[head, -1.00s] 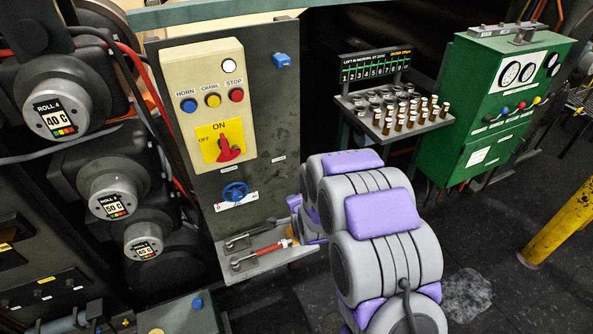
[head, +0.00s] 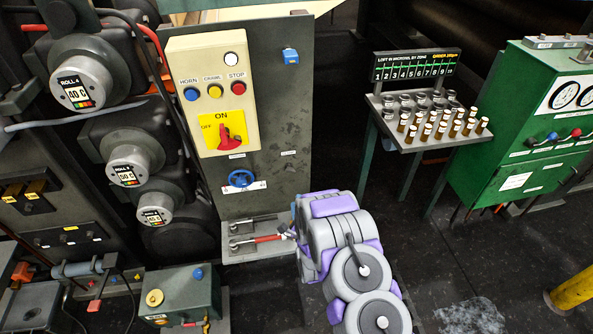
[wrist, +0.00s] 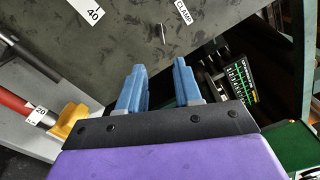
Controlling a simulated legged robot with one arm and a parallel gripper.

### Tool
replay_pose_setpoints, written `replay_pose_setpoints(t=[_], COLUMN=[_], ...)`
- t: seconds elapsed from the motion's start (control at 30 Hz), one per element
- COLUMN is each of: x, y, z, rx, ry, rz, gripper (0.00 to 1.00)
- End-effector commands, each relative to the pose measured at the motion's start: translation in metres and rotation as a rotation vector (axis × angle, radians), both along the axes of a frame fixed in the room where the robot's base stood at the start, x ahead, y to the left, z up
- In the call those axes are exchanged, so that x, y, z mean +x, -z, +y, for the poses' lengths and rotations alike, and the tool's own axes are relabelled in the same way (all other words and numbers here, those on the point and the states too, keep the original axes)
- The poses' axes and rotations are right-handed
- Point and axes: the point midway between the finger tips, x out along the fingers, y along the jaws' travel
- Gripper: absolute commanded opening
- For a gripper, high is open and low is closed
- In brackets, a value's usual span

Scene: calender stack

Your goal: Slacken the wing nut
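No part is clearly recognisable as a wing nut. A yellow piece (wrist: 68,121) in the wrist view sits at the end of a red bar (wrist: 14,101) with a small label; I cannot tell whether it is the nut. The red bar also shows in the head view (head: 268,238), on the grey ledge at the foot of the panel. My gripper (wrist: 158,85) is open and empty, its blue fingers apart, in front of the dark panel (wrist: 130,45). The yellow piece is left of the fingers and apart from them. In the head view my arm hides most of the gripper (head: 290,232).
The panel carries a blue handwheel (head: 240,179) and a cream switch box (head: 212,92) with a red rotary switch. Rolls with gauges (head: 80,90) stand left, a green-grey box (head: 180,297) front left. A rack of vials (head: 428,115) and a green cabinet (head: 548,120) stand right.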

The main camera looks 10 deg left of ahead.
Motion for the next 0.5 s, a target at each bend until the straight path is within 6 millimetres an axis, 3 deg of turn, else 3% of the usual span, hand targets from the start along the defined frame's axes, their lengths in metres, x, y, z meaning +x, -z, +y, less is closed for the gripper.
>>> replay_pose_setpoints(t=[0.37, 0.5], x=[0.059, 0.079], y=[-0.006, -0.005], z=[-0.012, -0.002], rx=[0.030, 0.026], ry=[0.003, 0.003], rz=[-0.006, -0.004], gripper=[0.34, 0.34])
